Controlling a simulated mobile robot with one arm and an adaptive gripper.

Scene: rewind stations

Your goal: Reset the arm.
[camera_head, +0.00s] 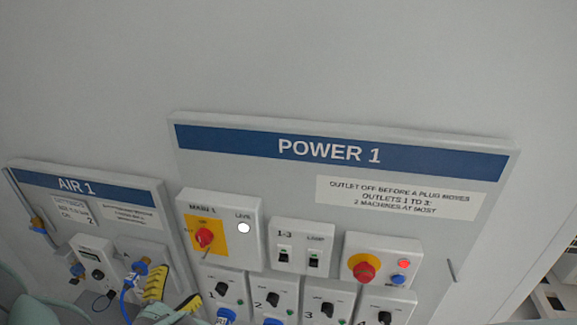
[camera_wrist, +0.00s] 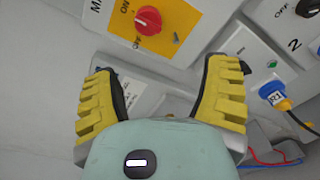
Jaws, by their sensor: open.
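My gripper (camera_wrist: 163,82) shows in the wrist view with its two yellow ribbed fingers spread wide apart and nothing between them. In the head view my gripper (camera_head: 174,285) is at the bottom left, in front of the gap between the AIR 1 panel (camera_head: 88,183) and the POWER 1 panel (camera_head: 485,190). In the wrist view the red MAIN 1 knob (camera_wrist: 148,20) on its yellow plate lies beyond the fingertips, and it also shows in the head view (camera_head: 204,238). I cannot tell whether the fingers touch anything.
A switch box (camera_head: 301,246) and a box with a red push button (camera_head: 364,271) sit on the POWER 1 panel. A blue air hose (camera_head: 126,299) hangs near my gripper. The wall above is bare.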

